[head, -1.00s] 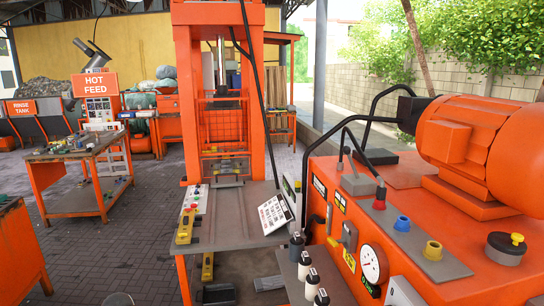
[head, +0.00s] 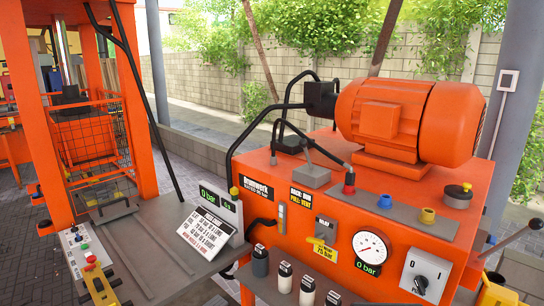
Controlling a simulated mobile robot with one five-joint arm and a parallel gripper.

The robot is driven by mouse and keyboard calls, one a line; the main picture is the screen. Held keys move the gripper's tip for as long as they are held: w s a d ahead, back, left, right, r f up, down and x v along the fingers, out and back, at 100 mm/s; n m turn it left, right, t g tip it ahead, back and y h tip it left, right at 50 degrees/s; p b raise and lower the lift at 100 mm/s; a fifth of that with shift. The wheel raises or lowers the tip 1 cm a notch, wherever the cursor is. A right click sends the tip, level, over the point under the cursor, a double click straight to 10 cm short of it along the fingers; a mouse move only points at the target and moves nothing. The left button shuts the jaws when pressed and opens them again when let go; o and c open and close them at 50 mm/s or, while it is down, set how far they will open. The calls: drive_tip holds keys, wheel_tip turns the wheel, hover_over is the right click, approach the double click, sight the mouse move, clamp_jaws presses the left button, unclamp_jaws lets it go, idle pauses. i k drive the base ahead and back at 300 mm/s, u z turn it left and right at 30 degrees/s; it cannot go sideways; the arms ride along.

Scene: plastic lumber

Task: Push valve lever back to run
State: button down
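The valve lever (head: 308,156) is a thin dark rod rising from a grey valve block (head: 313,177) on top of the orange power unit (head: 255,165). It stands nearly upright with a slight lean to the left; whether it is in the back position I cannot tell. A small black and yellow label (head: 302,196) below it on the front face seems to read "BACK: RUN, PULL: VENT". My gripper is not in view, and nothing touches the lever.
An orange motor (head: 405,118) sits behind the lever. Black hoses (head: 262,125) loop beside it. A round gauge (head: 371,247) and a 0/1 switch (head: 425,274) are on the front face. Several bottles (head: 285,276) stand along the front ledge. An orange press (head: 90,130) stands at left.

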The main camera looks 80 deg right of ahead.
sight(304, 142)
drive_tip(key=z, duration=0.1)
drive_tip(key=i, duration=0.8)
drive_tip(key=z, duration=0.5)
drive_tip(key=k, duration=0.75)
drive_tip(key=z, duration=0.25)
drive_tip(key=i, duration=0.75)
drive_tip(key=u, duration=0.15)
